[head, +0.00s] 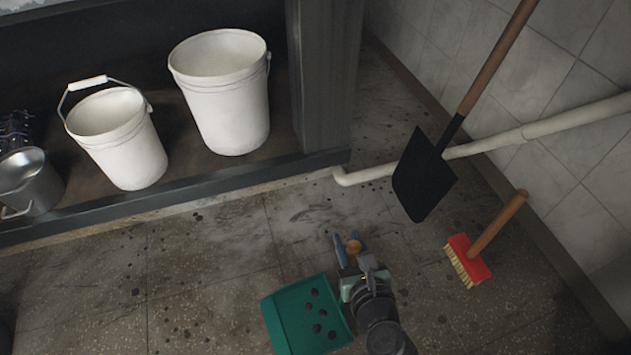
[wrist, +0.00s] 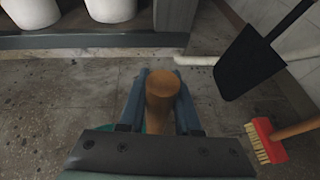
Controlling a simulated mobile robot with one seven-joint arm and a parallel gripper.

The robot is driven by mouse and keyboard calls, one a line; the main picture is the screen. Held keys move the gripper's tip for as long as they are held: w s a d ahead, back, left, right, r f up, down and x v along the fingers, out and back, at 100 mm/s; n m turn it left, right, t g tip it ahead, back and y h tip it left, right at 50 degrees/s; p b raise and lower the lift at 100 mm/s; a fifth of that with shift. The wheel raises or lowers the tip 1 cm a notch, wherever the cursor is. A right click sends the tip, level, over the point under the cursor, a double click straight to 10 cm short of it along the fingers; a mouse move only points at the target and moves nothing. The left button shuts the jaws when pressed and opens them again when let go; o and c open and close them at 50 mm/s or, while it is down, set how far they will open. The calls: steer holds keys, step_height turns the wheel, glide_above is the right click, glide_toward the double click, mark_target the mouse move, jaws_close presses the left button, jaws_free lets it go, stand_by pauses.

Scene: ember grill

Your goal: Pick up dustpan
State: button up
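The dustpan (head: 283,327) is a flat green pan at the bottom centre of the head view, with several dark lumps on it. Its wooden handle (wrist: 163,93) stands between my fingers in the wrist view. My gripper (head: 350,250) is right of and beyond the pan in the head view, and both fingers lie close along the handle's sides. The gripper (wrist: 161,90) looks shut on the handle. The gripper body hides most of the pan in the wrist view. I cannot tell whether the pan rests on the floor.
A red brush (head: 468,262) and a black shovel (head: 424,175) are at the right, near the tiled wall and a pipe (head: 550,128). Two white buckets (head: 222,95) (head: 120,140) and a metal pot (head: 30,183) stand on a low shelf. The stained floor (head: 210,265) between is clear.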

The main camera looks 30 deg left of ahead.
jaws_close()
stand_by(0.8)
steer(key=shift+r, duration=0.1)
